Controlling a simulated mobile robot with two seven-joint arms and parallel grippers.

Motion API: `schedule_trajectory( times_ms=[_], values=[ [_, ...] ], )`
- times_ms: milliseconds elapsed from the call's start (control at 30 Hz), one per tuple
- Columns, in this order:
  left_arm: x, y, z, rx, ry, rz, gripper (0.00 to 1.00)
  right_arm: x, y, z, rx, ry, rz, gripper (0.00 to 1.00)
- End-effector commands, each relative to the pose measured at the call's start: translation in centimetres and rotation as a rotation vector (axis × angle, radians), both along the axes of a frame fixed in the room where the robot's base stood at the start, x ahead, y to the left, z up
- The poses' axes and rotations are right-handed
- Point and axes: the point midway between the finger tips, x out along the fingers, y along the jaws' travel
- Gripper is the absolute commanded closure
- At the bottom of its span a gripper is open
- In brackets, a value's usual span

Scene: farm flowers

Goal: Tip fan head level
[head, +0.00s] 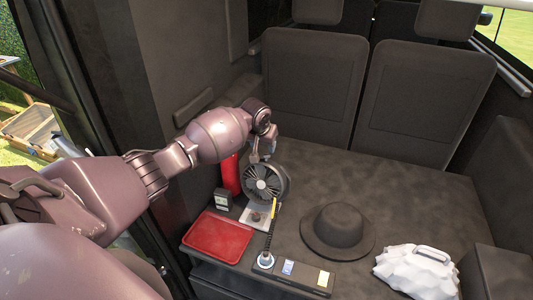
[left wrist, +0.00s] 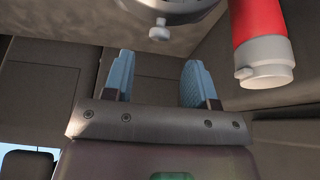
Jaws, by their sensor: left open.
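A small dark fan has a round caged head (head: 264,182) and a pale base plate (head: 256,217) on the grey surface. Its head faces the front and appears tilted somewhat upward. My left gripper (head: 263,153) is just behind and above the top of the fan head. In the left wrist view, the two blue fingers of this gripper (left wrist: 158,82) are apart with nothing between them. The rim of the fan (left wrist: 185,12), with a small round knob, shows at the top of that view, apart from the fingers. My right gripper is not in view.
A red cylinder (head: 231,174) stands close left of the fan. A small dark box (head: 222,199) and red tray (head: 217,238) are at front left. A black hat (head: 338,230) and white bag (head: 416,272) lie right. Seats (head: 315,90) stand behind.

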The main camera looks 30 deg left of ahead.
Motion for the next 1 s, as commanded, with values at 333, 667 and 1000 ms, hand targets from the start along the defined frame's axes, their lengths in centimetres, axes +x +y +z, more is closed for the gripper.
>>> schedule_trajectory(
  times_ms=[333, 667, 1000],
  values=[
    [1.7, 0.3, -4.0, 0.000, 0.000, -0.001, 0.48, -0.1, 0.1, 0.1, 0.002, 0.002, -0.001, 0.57],
    [2.2, 0.5, -5.4, 0.002, -0.001, -0.001, 0.48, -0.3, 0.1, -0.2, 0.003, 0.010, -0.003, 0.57],
    [2.2, 0.5, -5.4, 0.002, -0.001, -0.001, 0.60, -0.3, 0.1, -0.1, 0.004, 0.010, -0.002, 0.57]
  ],
)
